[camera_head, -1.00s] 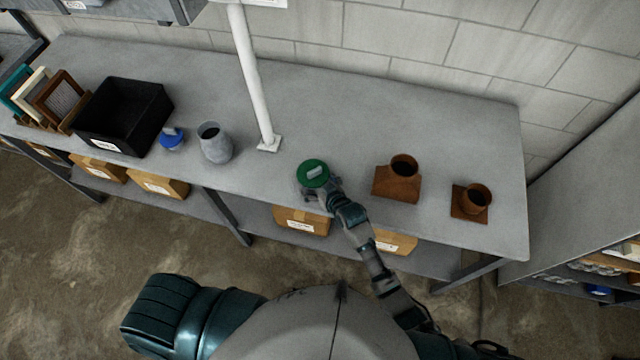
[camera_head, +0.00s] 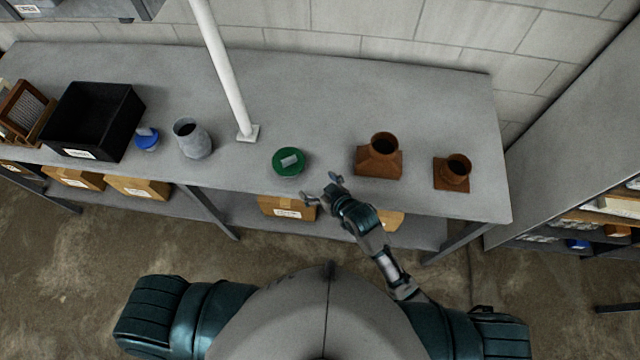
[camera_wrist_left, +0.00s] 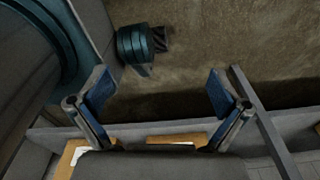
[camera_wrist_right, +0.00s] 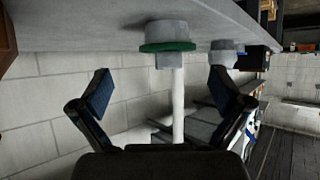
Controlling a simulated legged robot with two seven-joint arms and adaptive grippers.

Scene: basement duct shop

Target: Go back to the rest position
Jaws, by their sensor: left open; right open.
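My right gripper (camera_head: 323,190) is open and empty at the front edge of the bench, just in front of and to the right of a round green-topped piece (camera_head: 289,162). That piece stands on the bench, apart from the fingers. In the right wrist view the open fingers (camera_wrist_right: 160,95) have nothing between them, and the green-rimmed piece (camera_wrist_right: 168,46) shows beyond them. My left gripper (camera_wrist_left: 160,95) is open and empty in the left wrist view, with the floor beyond its fingers. It does not show in the head view.
The grey bench (camera_head: 320,110) carries a black bin (camera_head: 125,125), a blue-based piece (camera_head: 147,140), a grey vessel (camera_head: 192,140) and two rusty duct fittings (camera_head: 380,160) (camera_head: 453,174). A white post (camera_head: 225,75) rises behind. Cardboard boxes (camera_head: 137,187) sit on the lower shelf.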

